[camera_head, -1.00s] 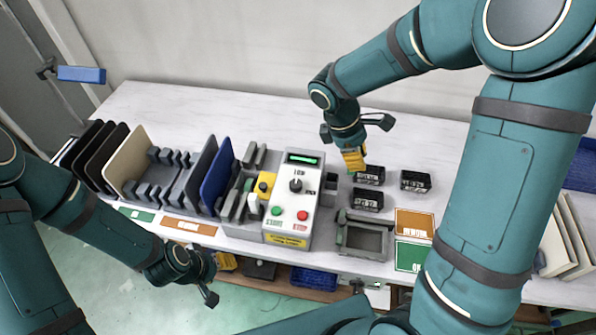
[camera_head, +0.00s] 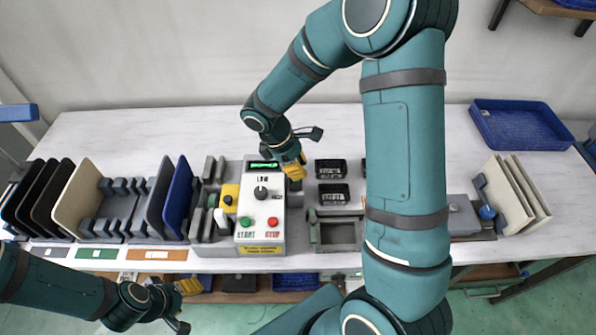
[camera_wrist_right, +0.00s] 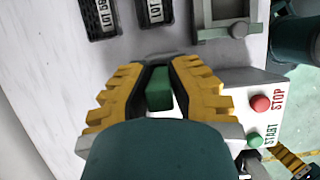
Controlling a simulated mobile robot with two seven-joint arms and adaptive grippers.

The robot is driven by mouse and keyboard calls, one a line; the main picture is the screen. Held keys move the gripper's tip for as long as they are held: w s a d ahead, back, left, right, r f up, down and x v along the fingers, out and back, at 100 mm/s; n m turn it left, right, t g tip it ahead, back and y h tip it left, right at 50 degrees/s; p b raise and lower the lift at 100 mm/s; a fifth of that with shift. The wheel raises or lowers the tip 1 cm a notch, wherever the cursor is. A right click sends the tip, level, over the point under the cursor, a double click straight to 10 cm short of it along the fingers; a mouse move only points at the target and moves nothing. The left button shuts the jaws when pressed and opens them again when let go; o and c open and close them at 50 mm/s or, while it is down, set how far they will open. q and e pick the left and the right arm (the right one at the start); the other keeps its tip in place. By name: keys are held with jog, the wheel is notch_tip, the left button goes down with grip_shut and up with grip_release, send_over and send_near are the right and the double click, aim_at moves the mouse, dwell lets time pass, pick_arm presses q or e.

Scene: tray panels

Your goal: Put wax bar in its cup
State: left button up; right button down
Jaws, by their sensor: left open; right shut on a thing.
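A small green block (camera_wrist_right: 160,88), which appears to be the wax bar, sits between the yellow fingers of my right gripper (camera_wrist_right: 158,85) in the right wrist view. In the head view my right gripper (camera_head: 293,176) points down at the back right corner of the control box (camera_head: 262,240). It is shut on the green block, which is mostly hidden by the fingers there. I cannot tell which thing is the wax bar's cup. My left gripper (camera_head: 178,308) is open and low at the front edge of the table, away from the objects.
Black boxes with LOT labels (camera_head: 333,194) stand right of the control box, with a grey open frame (camera_head: 337,248) in front. Racks of upright panels (camera_head: 76,205) fill the left side. A blue basket (camera_head: 520,126) stands at the back right. My right arm hides part of the table.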

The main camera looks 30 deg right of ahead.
notch_tip(320, 180, down, 2)
jog(key=shift+f, duration=0.15)
jog(key=c, duration=1)
grip_release()
jog(key=shift+r, duration=0.25)
jog(key=p+v, duration=0.1)
jog(key=v, duration=1.1)
jog(key=shift+p, duration=0.35)
